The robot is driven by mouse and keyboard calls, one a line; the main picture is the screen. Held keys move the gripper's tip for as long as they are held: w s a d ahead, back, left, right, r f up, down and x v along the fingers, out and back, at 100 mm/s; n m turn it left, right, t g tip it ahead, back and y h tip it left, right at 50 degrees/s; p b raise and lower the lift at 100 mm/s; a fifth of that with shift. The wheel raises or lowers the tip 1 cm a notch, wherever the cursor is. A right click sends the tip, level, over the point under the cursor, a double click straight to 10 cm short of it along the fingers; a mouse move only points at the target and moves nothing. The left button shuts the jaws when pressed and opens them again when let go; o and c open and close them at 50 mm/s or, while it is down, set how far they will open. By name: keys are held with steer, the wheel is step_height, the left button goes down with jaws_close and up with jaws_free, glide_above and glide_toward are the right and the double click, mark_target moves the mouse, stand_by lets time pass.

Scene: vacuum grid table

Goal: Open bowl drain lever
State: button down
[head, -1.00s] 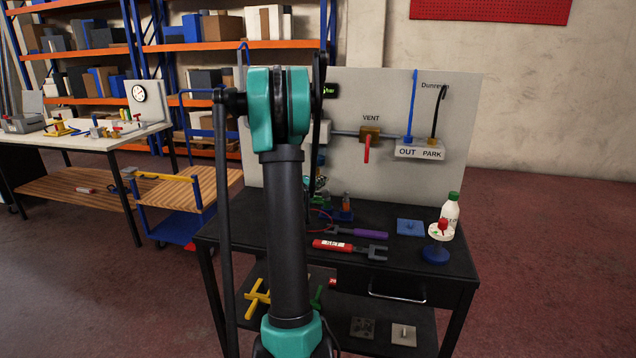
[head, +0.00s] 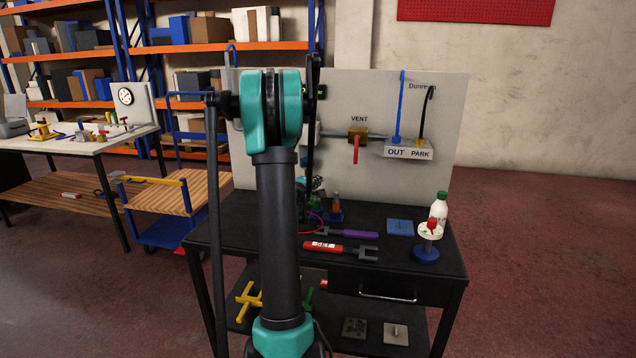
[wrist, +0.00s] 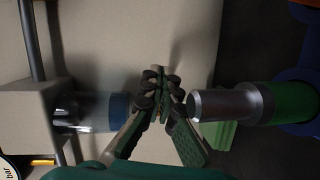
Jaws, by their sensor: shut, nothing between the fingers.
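My gripper (wrist: 160,88) shows in the wrist view with its two fingers closed together and nothing held. To its left is a clear bowl (wrist: 88,112) with a blue end cap (wrist: 118,111), fixed to a beige housing (wrist: 32,112). The fingertips are close to the cap; I cannot tell whether they touch it. I cannot make out a drain lever; the fingers may cover it. To the right, a metal cylinder (wrist: 222,104) with a green band (wrist: 290,102) lies in line with the bowl. In the head view my arm hides the bowl and gripper.
A black bench (head: 208,236) carries a panel (head: 448,110) with a red VENT lever (head: 356,150) and OUT/PARK block (head: 408,149). A gauge edge (wrist: 8,168) shows lower left.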

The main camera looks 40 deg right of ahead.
steer(key=v, duration=1.2)
